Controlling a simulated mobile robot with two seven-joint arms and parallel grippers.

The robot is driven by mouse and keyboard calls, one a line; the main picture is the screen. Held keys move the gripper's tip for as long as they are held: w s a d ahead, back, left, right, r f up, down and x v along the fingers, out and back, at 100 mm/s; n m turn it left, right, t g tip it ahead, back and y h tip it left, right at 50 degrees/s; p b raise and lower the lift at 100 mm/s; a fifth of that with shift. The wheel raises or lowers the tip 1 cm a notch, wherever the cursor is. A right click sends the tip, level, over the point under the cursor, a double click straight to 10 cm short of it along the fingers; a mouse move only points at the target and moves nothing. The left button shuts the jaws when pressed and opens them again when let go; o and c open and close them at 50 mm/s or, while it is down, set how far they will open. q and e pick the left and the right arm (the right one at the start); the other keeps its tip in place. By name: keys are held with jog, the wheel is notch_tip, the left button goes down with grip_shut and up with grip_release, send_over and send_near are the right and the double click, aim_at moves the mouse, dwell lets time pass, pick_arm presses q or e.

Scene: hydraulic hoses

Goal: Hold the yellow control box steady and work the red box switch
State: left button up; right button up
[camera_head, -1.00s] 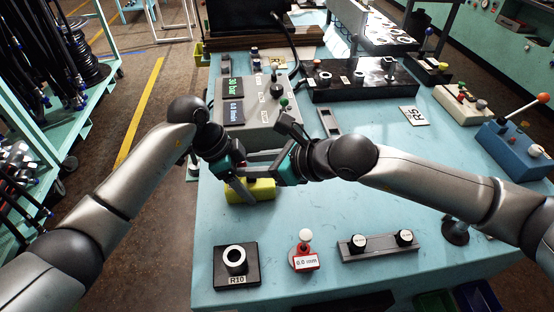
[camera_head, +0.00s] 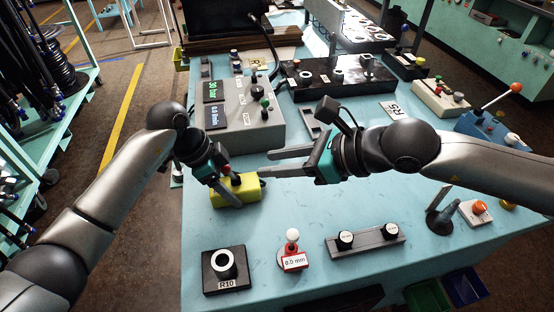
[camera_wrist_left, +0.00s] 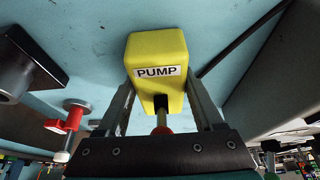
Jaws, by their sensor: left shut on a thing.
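The yellow control box (camera_head: 238,190) sits on the light blue table. In the left wrist view the box (camera_wrist_left: 158,48) carries a "PUMP" label, and its metal switch stem with a red end (camera_wrist_left: 161,129) points toward my wrist. My left gripper (camera_head: 237,187) is shut on the box, one finger along each side. The red switch end (camera_head: 226,169) shows small beside the left gripper in the head view. My right gripper (camera_head: 265,164) is open and empty, its fingers pointing left toward the box; whether a tip touches anything is unclear.
A grey display console (camera_head: 240,112) stands just behind the box.

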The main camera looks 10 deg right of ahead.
pick_arm(q)
jog(key=o, duration=1.5)
jog(key=shift+r, duration=0.15)
